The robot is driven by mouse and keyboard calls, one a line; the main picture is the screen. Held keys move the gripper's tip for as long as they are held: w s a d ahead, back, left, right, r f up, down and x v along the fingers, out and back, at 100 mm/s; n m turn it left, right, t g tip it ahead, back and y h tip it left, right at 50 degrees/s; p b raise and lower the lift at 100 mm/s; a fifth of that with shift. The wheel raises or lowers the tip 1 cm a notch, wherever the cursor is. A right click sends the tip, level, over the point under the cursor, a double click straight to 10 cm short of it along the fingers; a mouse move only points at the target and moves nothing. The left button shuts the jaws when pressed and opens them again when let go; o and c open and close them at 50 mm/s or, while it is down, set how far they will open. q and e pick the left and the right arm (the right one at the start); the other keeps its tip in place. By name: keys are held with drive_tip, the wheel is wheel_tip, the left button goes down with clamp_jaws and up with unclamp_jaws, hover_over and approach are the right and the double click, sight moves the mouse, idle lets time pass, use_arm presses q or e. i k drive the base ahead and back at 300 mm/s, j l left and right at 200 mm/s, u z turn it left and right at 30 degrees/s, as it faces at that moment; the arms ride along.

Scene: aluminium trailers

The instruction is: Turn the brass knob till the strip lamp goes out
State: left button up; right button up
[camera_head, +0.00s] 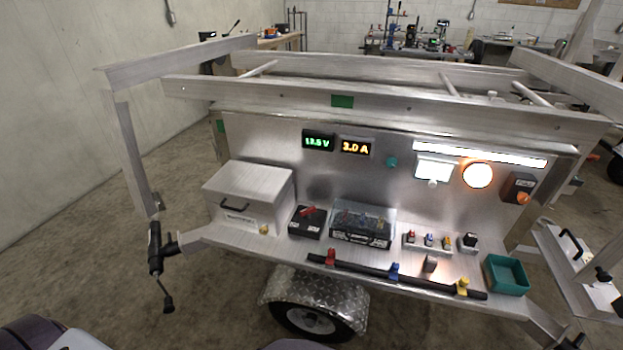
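The strip lamp (480,154) is a long white bar under the top edge of the trailer's back panel, at the right, and it is lit. Below its right end a small dark box (519,182) with a pale label is fixed to the panel. An orange-gold knob (523,198) sits on its lower part and looks like the brass knob. Its turn position is too small to tell. A smaller brass-coloured piece (264,229) sits by the metal box on the shelf. Neither gripper shows.
The panel also has a bright round lamp (478,175), a lit square lamp (435,168) and readouts of 13.5 V (318,142) and 3.0 A (356,148). The shelf holds a metal box (248,190), a battery (362,227) and a green tray (506,275). A black bar (395,275) runs along its front.

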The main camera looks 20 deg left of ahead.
sight(263, 231)
drive_tip(key=u, duration=1.1)
drive_tip(key=k, duration=0.65)
